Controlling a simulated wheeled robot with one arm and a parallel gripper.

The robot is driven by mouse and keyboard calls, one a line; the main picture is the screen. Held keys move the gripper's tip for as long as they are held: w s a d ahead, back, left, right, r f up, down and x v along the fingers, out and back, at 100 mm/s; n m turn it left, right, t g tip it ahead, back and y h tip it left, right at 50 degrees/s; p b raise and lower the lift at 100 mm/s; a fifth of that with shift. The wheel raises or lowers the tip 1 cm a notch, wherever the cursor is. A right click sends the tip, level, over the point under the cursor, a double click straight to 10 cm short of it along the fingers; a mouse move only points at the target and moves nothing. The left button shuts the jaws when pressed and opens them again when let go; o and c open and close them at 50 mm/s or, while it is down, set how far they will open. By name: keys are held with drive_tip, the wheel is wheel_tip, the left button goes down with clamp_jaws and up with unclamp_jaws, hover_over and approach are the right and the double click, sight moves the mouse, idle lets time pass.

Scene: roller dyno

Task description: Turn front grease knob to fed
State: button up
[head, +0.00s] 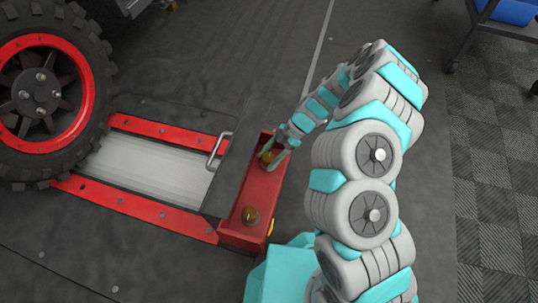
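A red box (264,193) stands at the end of the roller bed, with two brass-coloured round knobs on its top. One knob (251,215) is at the near end, uncovered. The other knob (266,157) is at the far end, partly hidden by my gripper (273,151). My gripper reaches down to the far knob, its fingers at or around it. The view is too small to tell whether the fingers are closed on it. I cannot read any marks around the knobs, nor tell from the picture which one is the front knob.
A metal handle (218,151) rises beside the red box. A large tyre with a red rim (42,92) stands left on the red-railed roller bed (148,168). A blue-topped cart (505,12) is at the upper right. Dark floor (420,135) right of my arm is clear.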

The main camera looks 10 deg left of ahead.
drive_tip(key=c, duration=0.7)
